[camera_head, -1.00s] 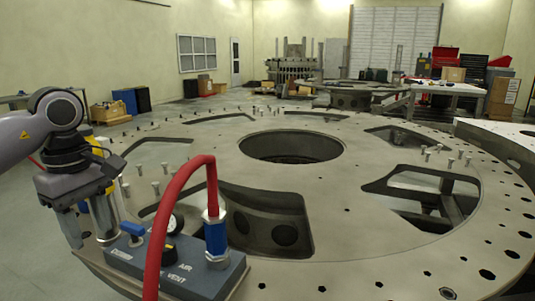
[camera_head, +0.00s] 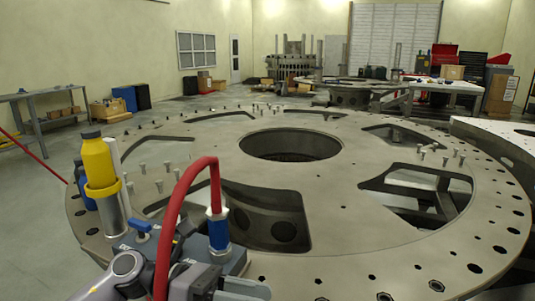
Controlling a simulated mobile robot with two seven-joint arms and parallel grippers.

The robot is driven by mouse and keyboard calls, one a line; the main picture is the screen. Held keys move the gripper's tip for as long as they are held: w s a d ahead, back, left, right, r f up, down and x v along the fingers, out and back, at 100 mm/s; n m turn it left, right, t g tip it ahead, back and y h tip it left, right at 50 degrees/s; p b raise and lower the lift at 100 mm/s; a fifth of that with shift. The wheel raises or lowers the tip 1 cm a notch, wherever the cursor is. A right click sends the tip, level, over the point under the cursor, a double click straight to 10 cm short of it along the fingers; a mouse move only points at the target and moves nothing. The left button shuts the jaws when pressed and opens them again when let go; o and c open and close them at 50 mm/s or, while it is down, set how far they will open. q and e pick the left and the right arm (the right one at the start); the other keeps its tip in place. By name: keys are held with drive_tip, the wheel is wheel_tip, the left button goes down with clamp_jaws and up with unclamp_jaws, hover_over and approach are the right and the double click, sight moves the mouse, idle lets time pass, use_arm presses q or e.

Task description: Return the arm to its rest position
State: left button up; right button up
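My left arm (camera_head: 120,280) shows at the bottom left, in front of the grey control box. Its grey end (camera_head: 215,288) lies low at the bottom edge, partly behind the red hose; I cannot make out whether its fingers are open or shut. My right gripper is out of view. The large turret plate (camera_head: 320,205) fills the middle, with a round centre hole and several cut-out pockets.
The grey control box (camera_head: 235,262) with a blue lever (camera_head: 141,226) and red hose (camera_head: 172,215) sits at the plate's near left. Several bolts stand up from the plate. A workbench (camera_head: 40,105) is at the far left, with open floor before it.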

use_arm(q)
drive_tip(key=w+a+f+n+t+y+p, duration=0.1)
drive_tip(key=a+f+n+t+y, duration=0.35)
drive_tip(key=n+t, duration=0.9)
drive_tip(key=w+a+f+n+t+y+p, duration=0.1)
drive_tip(key=w+a+f+n+t+y, duration=0.35)
drive_tip(key=n, duration=1.65)
drive_tip(key=s+a+f+n+g+y, duration=0.2)
drive_tip(key=s+a+f+n+y, duration=0.1)
drive_tip(key=s+f+n, duration=0.3)
drive_tip(key=s+a+f+n+g+y, duration=0.2)
drive_tip(key=s+a+f+n, duration=0.3)
drive_tip(key=s+f, duration=0.6)
wheel_tip(320, 180, down, 2)
drive_tip(key=shift+s+a+f+n+g+y+p, duration=0.15)
drive_tip(key=shift+a+n+g+y+p, duration=0.3)
drive_tip(key=shift+n, duration=0.8)
drive_tip(key=shift+d, duration=0.1)
